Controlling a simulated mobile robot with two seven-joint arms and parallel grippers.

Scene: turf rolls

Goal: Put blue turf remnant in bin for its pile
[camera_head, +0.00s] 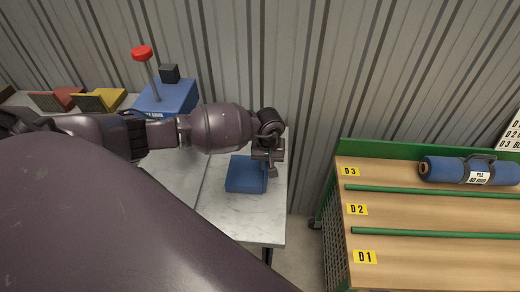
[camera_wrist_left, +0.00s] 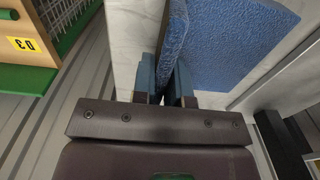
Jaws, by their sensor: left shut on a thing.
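The blue turf remnant (camera_head: 245,175) is a small blue block-like piece at the right part of the white table, in the head view. In the left wrist view its textured blue surface (camera_wrist_left: 235,45) fills the upper right. My left gripper (camera_head: 267,166) reaches its right edge from above. Its fingers (camera_wrist_left: 163,88) are shut on the remnant's edge. I cannot tell whether the remnant touches the tabletop. Red (camera_head: 66,97) and yellow (camera_head: 101,99) open bins stand at the far left, partly hidden by my arm. My right gripper is not in view.
A blue box (camera_head: 172,98) with a red knob on a post stands behind my arm. A wooden rack (camera_head: 430,225) with green rails and D1, D2, D3 labels stands at the right, holding a blue turf roll (camera_head: 450,170). The white table's (camera_head: 255,222) front right is clear.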

